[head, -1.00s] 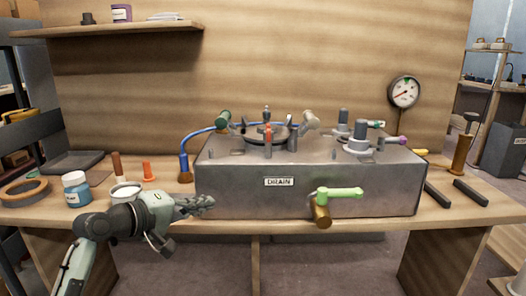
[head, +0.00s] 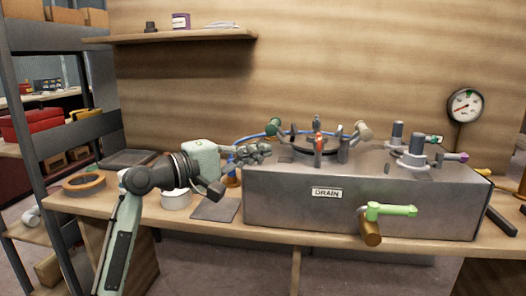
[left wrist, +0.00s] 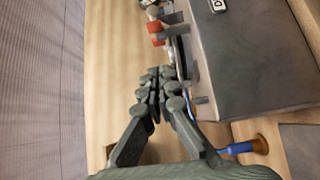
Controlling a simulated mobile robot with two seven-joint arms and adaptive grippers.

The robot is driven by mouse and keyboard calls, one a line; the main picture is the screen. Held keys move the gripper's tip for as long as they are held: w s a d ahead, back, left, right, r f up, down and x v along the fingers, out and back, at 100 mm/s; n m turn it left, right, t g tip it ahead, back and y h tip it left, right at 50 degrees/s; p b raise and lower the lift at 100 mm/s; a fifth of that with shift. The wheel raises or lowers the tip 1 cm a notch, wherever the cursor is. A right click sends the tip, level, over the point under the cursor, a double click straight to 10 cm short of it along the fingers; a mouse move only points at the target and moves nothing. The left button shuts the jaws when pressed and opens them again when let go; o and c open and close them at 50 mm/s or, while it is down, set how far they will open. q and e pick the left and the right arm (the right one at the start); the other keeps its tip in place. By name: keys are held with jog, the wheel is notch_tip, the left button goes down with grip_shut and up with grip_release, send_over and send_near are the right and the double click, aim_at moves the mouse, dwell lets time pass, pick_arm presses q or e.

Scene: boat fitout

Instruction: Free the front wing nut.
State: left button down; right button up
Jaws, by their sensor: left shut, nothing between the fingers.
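A grey metal box (head: 290,200) with a DRAIN label carries a round dark hatch (head: 300,150) on its top. A red piece (head: 319,144), which looks like the front wing nut, stands upright at the hatch's front edge. It also shows in the left wrist view (left wrist: 155,31), beyond the fingertips. My left gripper (head: 266,151) is at the box's upper left edge, left of the hatch and apart from the red piece. In the left wrist view its fingers (left wrist: 158,76) are together with nothing between them. My right gripper is out of view.
A green-handled drain valve (head: 390,210) sticks out of the box front. Capped posts (head: 397,135) stand on the box's right half. A white round container (head: 176,199) and a dark flat pad (head: 215,209) lie left of the box. A gauge (head: 465,105) stands behind.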

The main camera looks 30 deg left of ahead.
aim_at(318, 151)
pick_arm(q)
jog(key=w+d, duration=0.7)
jog(key=shift+w+d+p, duration=0.15)
jog(key=shift+w+p, duration=0.05)
jog(key=shift+p, duration=0.15)
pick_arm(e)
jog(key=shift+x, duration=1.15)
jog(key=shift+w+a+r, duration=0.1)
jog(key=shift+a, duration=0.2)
